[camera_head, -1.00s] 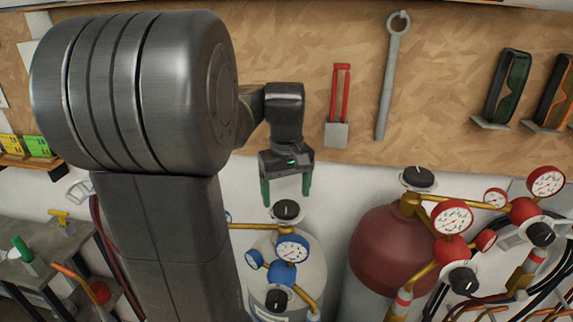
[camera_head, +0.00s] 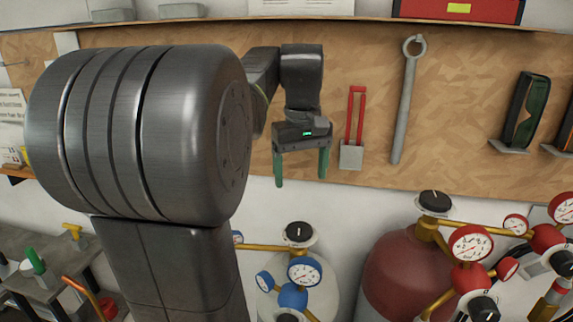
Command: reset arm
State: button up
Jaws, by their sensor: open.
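My gripper (camera_head: 301,168) hangs from my arm near the middle of the view. Its two green fingers point down and stand apart, with nothing between them. It appears in front of the lower edge of the wooden wall board (camera_head: 455,95), above the white cylinder with the blue gauge (camera_head: 305,271). A large grey part of my own arm fills the left of the view and hides what lies behind it.
A dark red cylinder (camera_head: 395,270) with red gauges (camera_head: 471,243) stands at the lower right. A grey workbench (camera_head: 40,285) is at the lower left. A shelf (camera_head: 380,21) runs above.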

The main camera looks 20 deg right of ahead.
aim_at(299, 228)
jog(key=shift+f, duration=0.1)
notch_tip(299, 228, down, 14)
jog(key=shift+r+p, duration=0.15)
jog(key=shift+p, duration=0.45)
jog(key=shift+r, duration=0.15)
